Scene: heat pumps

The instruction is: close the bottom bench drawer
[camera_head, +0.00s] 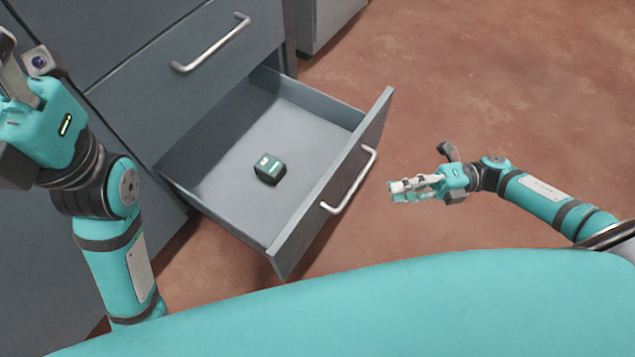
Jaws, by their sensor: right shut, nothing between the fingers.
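The bottom bench drawer (218,185) is grey and pulled well out of the bench. Its front panel (325,205) faces right and carries a silver bar handle (350,183). A small dark green box-like object (269,169) lies inside on the drawer floor. My right gripper (394,190) is shut and empty. In the picture it is just right of the drawer handle, apart from it. My left arm stands at the left edge in front of the bench; its gripper is partly cut off at the top left, and its fingertips are not clearly visible.
A closed drawer (190,70) with a silver handle (211,45) is above the open one. Another grey cabinet (325,20) stands at the top. The reddish-brown floor (500,80) to the right is clear. My teal base fills the bottom edge.

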